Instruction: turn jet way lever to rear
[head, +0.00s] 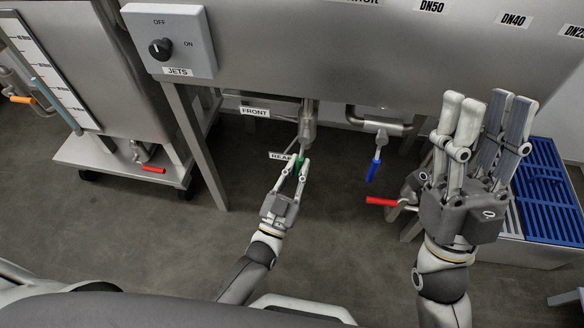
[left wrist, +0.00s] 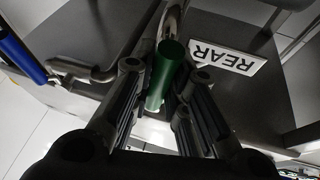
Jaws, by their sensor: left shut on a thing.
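The jet way lever has a green handle (head: 300,160), hanging under the steel tank below its pipe valve. My left gripper (head: 301,164) is shut on the green handle, close to the REAR label (head: 280,156). In the left wrist view the green handle (left wrist: 165,75) lies between the finger pads, with the REAR label (left wrist: 221,57) beside it to the right. The FRONT label (head: 254,112) is up and left of the handle in the head view. Fingers cover part of the handle. My right gripper (head: 486,100) is raised at the right, open and empty.
A blue-handled valve (head: 373,168) hangs right of the lever, and a red-handled valve (head: 382,202) is near my right gripper. A JETS switch box (head: 168,42) is upper left. A steel leg (head: 198,145) stands left of the lever. A blue grate (head: 552,195) is at the right.

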